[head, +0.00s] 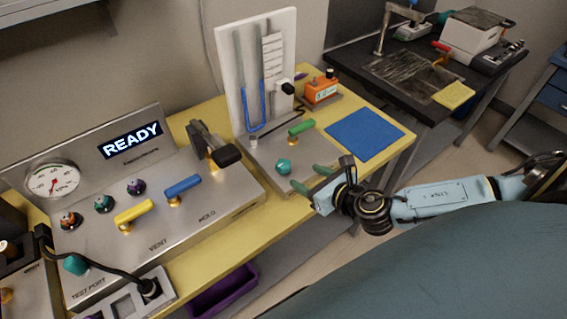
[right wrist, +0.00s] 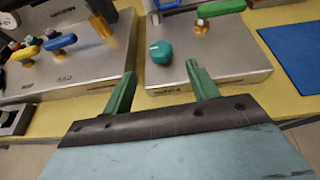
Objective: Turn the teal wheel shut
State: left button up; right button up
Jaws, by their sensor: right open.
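The teal wheel (head: 283,166) is a small round knob on the front of the metal base (head: 262,172) below the U-tube board. In the right wrist view the teal wheel (right wrist: 161,52) lies just beyond the gap between my fingertips. My right gripper (head: 308,179) is open and empty, with green fingers pointing at the wheel from the front right. The right gripper (right wrist: 160,72) seems not to touch the wheel. My left gripper is not in view.
A green lever (head: 301,127) stands behind the wheel. The grey console (head: 215,205) with yellow lever (head: 134,213), blue lever (head: 183,187) and READY display (head: 131,144) is to the left. A blue mat (head: 364,135) lies right on the yellow table, beside an orange device (head: 321,91).

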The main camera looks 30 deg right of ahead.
aim_at(286, 165)
jog(key=b+x, duration=0.1)
jog(key=x, duration=1)
jog(key=shift+w, duration=0.1)
jog(key=shift+c, duration=0.5)
